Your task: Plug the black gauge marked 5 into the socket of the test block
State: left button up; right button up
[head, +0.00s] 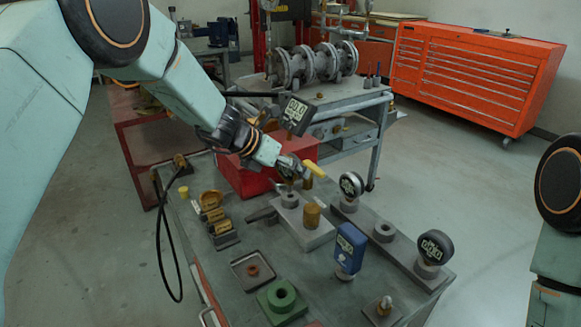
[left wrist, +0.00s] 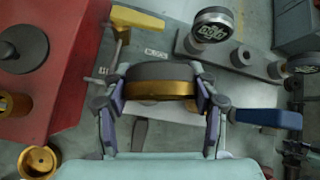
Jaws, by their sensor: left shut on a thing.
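My left gripper (head: 287,170) is shut on a round thing with a dark casing and a brass band, which looks like the black gauge (left wrist: 160,70). Its face and any mark 5 are hidden. The left wrist view shows the left gripper (left wrist: 160,92) with one finger on each side of it. In the head view the gripper is just above the grey socket (head: 289,199) of the test block (head: 305,234). The gap between gauge and socket cannot be judged. The block also carries a brass cylinder (head: 312,215) and a yellow lever (head: 315,171).
A grey rail (head: 400,251) at right holds two round gauges (head: 351,185) (head: 435,246) and an empty socket (head: 384,230) between them. A blue device (head: 350,247) stands in front of the block. A red box (head: 232,178) is behind-left. A green flange (head: 282,300) lies at the front.

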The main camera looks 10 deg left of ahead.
aim_at(284, 175)
pick_arm(q)
jog(key=shift+f+b, duration=1.3)
jog(key=shift+f, duration=0.55)
jog(key=o, duration=1.4)
jog(key=v, duration=1.2)
jog(key=shift+w, duration=0.1)
jog(key=x, duration=1.1)
jog(key=shift+d+f, duration=0.2)
jog(key=shift+f, duration=0.1)
jog(key=shift+w+d+r, duration=0.1)
jog(key=shift+w+r, duration=0.15)
jog(key=shift+s+r+p, duration=0.1)
jog(key=shift+p, duration=0.2)
